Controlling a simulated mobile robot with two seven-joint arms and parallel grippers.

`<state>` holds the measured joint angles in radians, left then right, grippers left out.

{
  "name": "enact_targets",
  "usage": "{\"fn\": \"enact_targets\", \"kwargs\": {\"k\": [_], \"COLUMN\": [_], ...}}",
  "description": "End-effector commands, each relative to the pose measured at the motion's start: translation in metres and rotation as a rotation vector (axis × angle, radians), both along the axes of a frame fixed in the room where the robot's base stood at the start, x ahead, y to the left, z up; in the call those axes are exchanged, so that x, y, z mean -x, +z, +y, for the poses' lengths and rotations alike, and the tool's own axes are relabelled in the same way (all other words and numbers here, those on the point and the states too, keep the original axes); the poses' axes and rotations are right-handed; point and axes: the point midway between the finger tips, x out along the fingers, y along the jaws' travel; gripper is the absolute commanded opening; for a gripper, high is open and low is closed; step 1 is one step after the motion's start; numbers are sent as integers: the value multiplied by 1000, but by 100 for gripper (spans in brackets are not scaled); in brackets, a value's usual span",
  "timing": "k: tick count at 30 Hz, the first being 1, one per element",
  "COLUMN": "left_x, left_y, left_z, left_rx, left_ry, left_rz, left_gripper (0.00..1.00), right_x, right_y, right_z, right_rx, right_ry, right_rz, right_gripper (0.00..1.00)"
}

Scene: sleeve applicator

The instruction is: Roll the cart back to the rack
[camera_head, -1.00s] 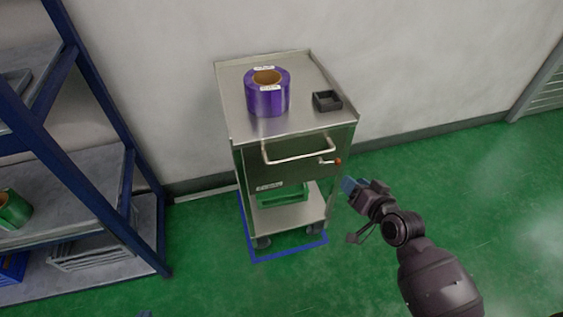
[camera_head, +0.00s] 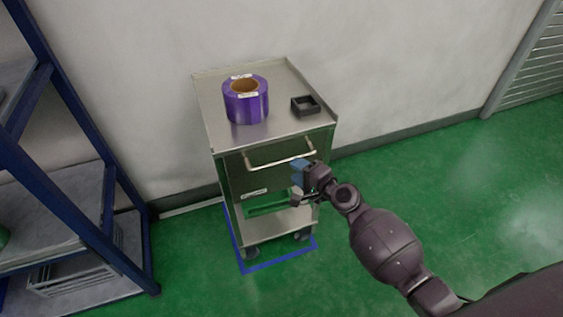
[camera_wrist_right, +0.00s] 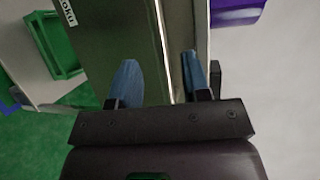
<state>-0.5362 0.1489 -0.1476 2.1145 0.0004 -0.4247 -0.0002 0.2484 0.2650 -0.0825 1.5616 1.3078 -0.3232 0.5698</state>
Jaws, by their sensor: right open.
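The steel cart (camera_head: 228,137) stands upright on its casters near the wall, to the right of the blue rack (camera_head: 62,195). Its light bar handle (camera_head: 262,162) runs across the front, above the drawer front. My right gripper (camera_head: 299,170), with blue fingers, is at the right end of this handle. In the right wrist view the handle (camera_wrist_right: 158,28) shows between the two open fingers (camera_wrist_right: 158,80); I cannot tell whether they touch it. The orange-tipped latch near the handle is hidden behind the gripper. My left gripper is out of view.
A purple roll (camera_head: 246,100) and a small black tray (camera_head: 305,105) sit on the cart top. A green bin (camera_head: 262,207) is on the lower shelf. A blue floor outline (camera_head: 279,263) shows around the cart's base. The green floor in front and to the right is clear.

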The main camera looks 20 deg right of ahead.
Motion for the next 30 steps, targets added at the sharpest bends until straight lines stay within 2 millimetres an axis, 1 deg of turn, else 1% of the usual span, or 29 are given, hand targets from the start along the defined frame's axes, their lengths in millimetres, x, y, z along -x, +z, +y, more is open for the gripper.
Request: {"fn": "enact_targets", "kwargs": {"k": [1,6,12,18,25,26,30], "left_x": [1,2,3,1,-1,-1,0], "left_y": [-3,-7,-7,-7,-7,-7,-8], "left_z": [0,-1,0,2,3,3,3], "left_rx": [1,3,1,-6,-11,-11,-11], "left_ry": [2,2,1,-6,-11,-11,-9], "left_rz": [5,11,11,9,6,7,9], "left_gripper": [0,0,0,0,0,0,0], "right_x": [-9,-33,-52,-59,-59,-59,-59], "right_y": [-4,-9,-13,-12,-12,-12,-12], "right_z": [5,16,24,27,27,27,27], "right_rx": [-1,2,2,2,3,3,3], "right_ry": [1,0,0,0,1,1,1], "right_rz": [1,2,1,0,0,0,0], "right_gripper": [43,43,43,43,43,40,19]}}
